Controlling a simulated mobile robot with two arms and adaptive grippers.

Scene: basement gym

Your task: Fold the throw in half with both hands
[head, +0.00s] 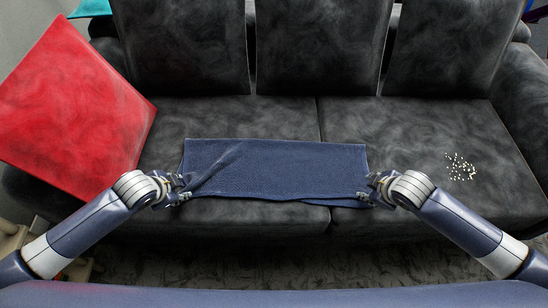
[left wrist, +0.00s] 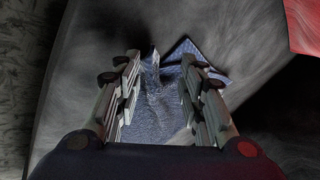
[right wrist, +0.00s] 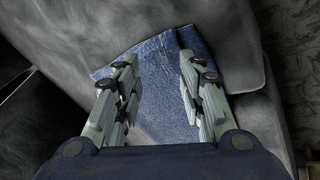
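The dark blue throw (head: 275,168) lies on the front of the grey sofa seat as a wide, short strip. A crease runs across its left part, and a lower layer shows under its front edge at right. My left gripper (head: 178,188) is at the throw's front left corner. In the left wrist view its fingers (left wrist: 160,95) stand apart with the throw (left wrist: 160,115) between and below them. My right gripper (head: 373,188) is at the front right corner. In the right wrist view its fingers (right wrist: 160,95) are also apart over the throw (right wrist: 160,75). Any contact is unclear.
The dark grey sofa (head: 420,130) has three back cushions. A red cushion (head: 75,110) stands at the left, close to my left arm. Small pale bits (head: 460,167) are scattered on the right seat. The seat behind the throw is clear.

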